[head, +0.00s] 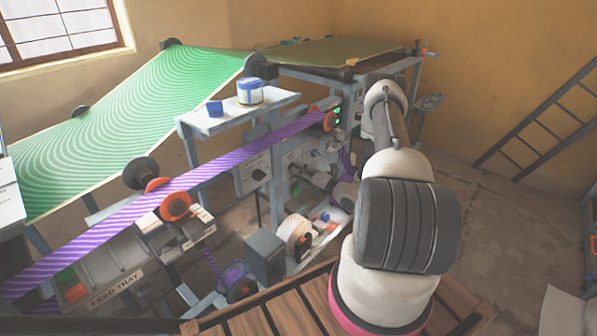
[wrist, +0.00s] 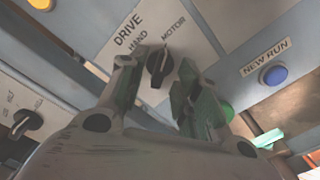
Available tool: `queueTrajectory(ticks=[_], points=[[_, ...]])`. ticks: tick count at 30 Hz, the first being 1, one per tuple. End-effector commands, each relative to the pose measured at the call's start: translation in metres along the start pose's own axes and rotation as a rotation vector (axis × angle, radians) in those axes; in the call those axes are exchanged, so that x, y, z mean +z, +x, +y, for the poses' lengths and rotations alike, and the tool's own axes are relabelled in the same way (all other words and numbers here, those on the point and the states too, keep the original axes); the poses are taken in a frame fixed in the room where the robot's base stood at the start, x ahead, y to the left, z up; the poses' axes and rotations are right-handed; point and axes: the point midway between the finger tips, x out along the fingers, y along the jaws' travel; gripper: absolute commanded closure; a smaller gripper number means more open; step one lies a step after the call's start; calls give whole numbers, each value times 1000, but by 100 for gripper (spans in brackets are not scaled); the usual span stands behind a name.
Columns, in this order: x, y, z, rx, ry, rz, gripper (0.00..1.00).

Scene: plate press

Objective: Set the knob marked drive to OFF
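The drive knob (wrist: 158,65) is a black knob on a pale plate (wrist: 120,42) lettered DRIVE, HAND and MOTOR in the wrist view. I see no OFF mark, and I cannot tell for sure which mark the knob points at. My gripper (wrist: 157,72) is open, with one finger on each side of the knob as seen from the wrist. I cannot tell whether either finger touches it.
Another black knob (wrist: 28,123) is at the left. In the head view, a purple striped web (head: 190,178) runs up towards the machine.

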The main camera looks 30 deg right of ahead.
Motion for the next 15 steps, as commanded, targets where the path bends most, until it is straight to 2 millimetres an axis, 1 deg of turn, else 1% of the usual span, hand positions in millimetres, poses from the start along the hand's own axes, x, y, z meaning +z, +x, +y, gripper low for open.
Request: queueTrajectory(ticks=[1, 4, 12, 14, 15], points=[[0, 6, 0, 1, -2, 1, 67], [0, 12, 0, -1, -1, 0, 67], [0, 14, 0, -1, -1, 0, 67], [0, 14, 0, -1, -1, 0, 76], [0, 14, 0, -1, -1, 0, 83]])
